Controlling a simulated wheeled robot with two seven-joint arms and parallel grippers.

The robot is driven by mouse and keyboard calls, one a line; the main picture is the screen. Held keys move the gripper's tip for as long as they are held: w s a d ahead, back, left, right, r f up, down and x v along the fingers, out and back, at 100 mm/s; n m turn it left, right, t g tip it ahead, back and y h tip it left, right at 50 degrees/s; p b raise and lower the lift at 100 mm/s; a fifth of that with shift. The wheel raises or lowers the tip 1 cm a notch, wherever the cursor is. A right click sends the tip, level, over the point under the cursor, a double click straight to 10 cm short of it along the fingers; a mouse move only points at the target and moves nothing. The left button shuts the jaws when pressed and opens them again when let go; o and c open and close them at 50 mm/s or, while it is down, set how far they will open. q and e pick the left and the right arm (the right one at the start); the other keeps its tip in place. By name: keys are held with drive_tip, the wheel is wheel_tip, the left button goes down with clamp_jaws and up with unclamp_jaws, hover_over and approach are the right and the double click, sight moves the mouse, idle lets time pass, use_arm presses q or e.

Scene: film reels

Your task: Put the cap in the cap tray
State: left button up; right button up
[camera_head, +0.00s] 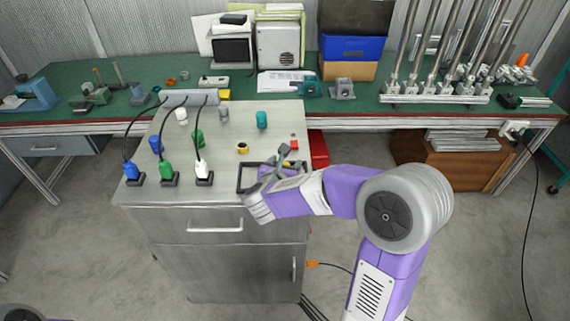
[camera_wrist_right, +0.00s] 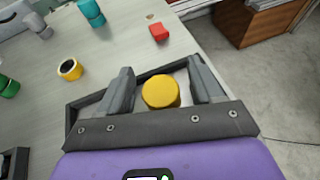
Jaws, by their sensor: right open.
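A round yellow cap (camera_wrist_right: 160,91) shows in the right wrist view between the two fingers of my right gripper (camera_wrist_right: 161,68). The fingers are spread, with a gap on each side of the cap. The dark-rimmed cap tray (camera_wrist_right: 84,104) lies around and below the fingers; the cap appears within its outline, but I cannot tell whether it rests on the tray floor. In the head view my right gripper (camera_head: 287,160) is over the tray (camera_head: 240,178) at the cabinet top's front right, and its hand hides most of the cap. My left gripper is not in view.
A yellow-and-black ring (camera_head: 242,147), a teal cylinder (camera_head: 262,120) and a red block (camera_head: 294,143) stand behind the tray. Blue, green and white plugs (camera_head: 166,170) with black cables are at the left. The middle of the cabinet top (camera_head: 222,165) is clear.

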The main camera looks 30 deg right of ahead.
drive_tip(key=p+v, duration=0.2)
drive_tip(key=v, duration=1)
